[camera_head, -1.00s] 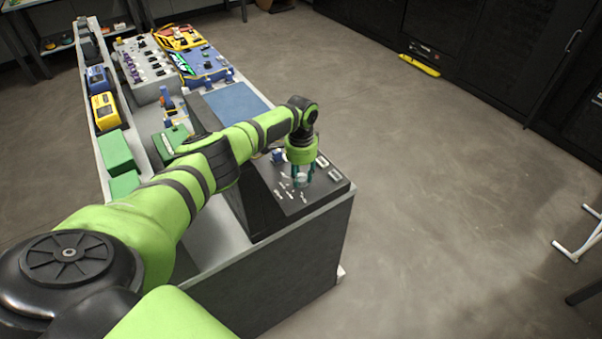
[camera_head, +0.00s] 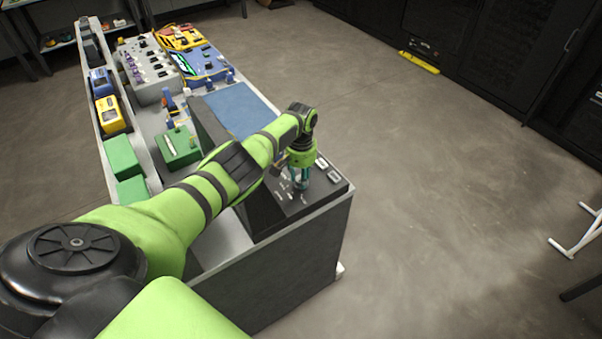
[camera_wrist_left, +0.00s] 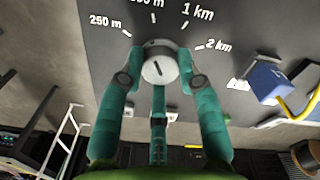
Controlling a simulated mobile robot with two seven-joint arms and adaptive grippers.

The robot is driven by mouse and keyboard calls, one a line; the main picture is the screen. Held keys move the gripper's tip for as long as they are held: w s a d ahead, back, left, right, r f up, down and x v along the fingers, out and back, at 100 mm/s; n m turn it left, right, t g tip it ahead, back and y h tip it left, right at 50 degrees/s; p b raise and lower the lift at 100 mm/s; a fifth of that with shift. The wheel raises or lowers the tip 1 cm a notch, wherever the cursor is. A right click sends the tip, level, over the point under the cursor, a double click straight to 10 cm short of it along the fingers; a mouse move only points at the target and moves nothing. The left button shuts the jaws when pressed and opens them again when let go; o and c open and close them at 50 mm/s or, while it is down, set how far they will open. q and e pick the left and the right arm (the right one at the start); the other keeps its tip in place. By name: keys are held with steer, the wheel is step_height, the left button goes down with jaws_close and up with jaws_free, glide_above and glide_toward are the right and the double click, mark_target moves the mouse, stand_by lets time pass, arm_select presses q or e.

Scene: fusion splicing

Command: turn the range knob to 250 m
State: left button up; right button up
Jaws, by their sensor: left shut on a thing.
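The range knob (camera_wrist_left: 158,66) is a round light-grey knob on the dark panel (camera_wrist_left: 105,45), with a short dark line on its face. The line slants, its upper end leaning slightly left. Labels in an arc above it read 250 m, a partly cut-off one, 1 km and 2 km. My left gripper (camera_wrist_left: 160,80) has its teal fingers shut on the knob, one pad on each side. In the head view, my left gripper (camera_head: 300,184) reaches down onto the panel at the bench's near right end, and its fingers largely hide the knob. My right gripper is not in view.
A blue part (camera_wrist_left: 268,82) with a yellow cable stands right of the knob in the wrist view. A green box (camera_head: 178,147), a yellow device (camera_head: 110,113) and a blue mat (camera_head: 240,108) are on the bench. Open floor lies to its right.

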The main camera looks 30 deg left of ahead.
arm_select(q)
steer(key=n+p, duration=0.1)
steer(key=n, duration=0.4)
steer(key=shift+n, duration=0.3)
stand_by(0.4)
steer(key=o, duration=1.1)
steer(key=shift+o, duration=0.2)
step_height(320, 180, up, 12)
